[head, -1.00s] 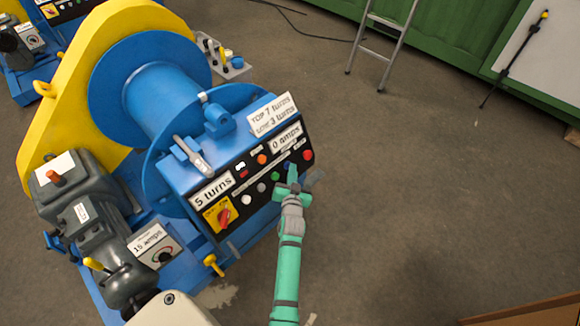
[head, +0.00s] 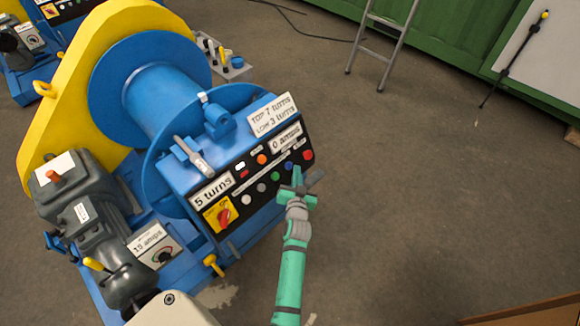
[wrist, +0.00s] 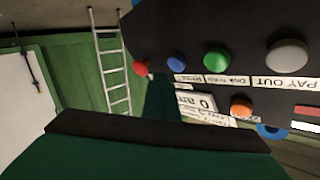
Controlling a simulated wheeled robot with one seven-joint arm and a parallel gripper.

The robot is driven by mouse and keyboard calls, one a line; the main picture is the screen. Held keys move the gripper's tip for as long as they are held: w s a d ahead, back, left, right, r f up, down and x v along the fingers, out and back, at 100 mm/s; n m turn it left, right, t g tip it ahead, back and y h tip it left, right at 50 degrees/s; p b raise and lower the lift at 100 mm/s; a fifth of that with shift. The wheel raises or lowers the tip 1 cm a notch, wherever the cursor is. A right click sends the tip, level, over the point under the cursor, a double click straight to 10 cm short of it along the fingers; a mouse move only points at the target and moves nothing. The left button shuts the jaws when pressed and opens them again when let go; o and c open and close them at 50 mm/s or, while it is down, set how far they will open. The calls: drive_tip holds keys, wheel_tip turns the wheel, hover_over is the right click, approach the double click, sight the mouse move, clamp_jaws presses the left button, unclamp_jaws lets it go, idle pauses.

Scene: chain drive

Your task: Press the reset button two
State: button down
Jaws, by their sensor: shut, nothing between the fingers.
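The black control panel (head: 235,190) on the blue winch carries a row of round buttons. In the head view these include a green button (head: 275,176), a blue button (head: 289,166) and a red button (head: 308,155). My gripper (head: 297,174) is shut and empty, just in front of the panel's lower right edge, below the blue and red buttons. In the wrist view its dark green finger (wrist: 163,100) points between the red button (wrist: 140,68) and the blue button (wrist: 176,62). Small labels sit by the buttons; I cannot tell which reads reset two. Contact with a button is not visible.
A rotary switch (head: 223,215) on a yellow plate sits at the panel's left, near a "5 turns" sign (head: 212,190). A "0 amps" sign (head: 286,137) is above the buttons. The floor (head: 420,200) right of the winch is clear. A ladder (head: 385,45) stands behind.

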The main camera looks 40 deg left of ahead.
drive_tip(key=shift+s+d+r, duration=0.1)
drive_tip(key=shift+d+r, duration=0.25)
drive_tip(key=shift+d, duration=0.3)
drive_tip(key=shift+d+r, duration=0.3)
drive_tip(key=shift+d, duration=0.35)
drive_tip(key=shift+s+d+r, duration=0.1)
drive_tip(key=shift+d+r, duration=0.25)
drive_tip(key=shift+d, duration=0.3)
drive_tip(key=s+d+f+m+t+h, duration=0.1)
drive_tip(key=s+d+m+h, duration=0.15)
drive_tip(key=s+d, duration=0.75)
drive_tip(key=s+d+f+m+t+h, duration=0.1)
drive_tip(key=s+d+f+t+h, duration=0.15)
drive_tip(key=s+d, duration=0.8)
drive_tip(key=s+d+r+h, duration=0.5)
drive_tip(key=s+d+r, duration=0.9)
drive_tip(key=s, duration=0.1)
drive_tip(key=shift+s+d+r+m, duration=0.2)
drive_tip(key=shift+d+r+m, duration=0.1)
drive_tip(key=shift+d+m, duration=0.15)
drive_tip(key=shift+d, duration=0.1)
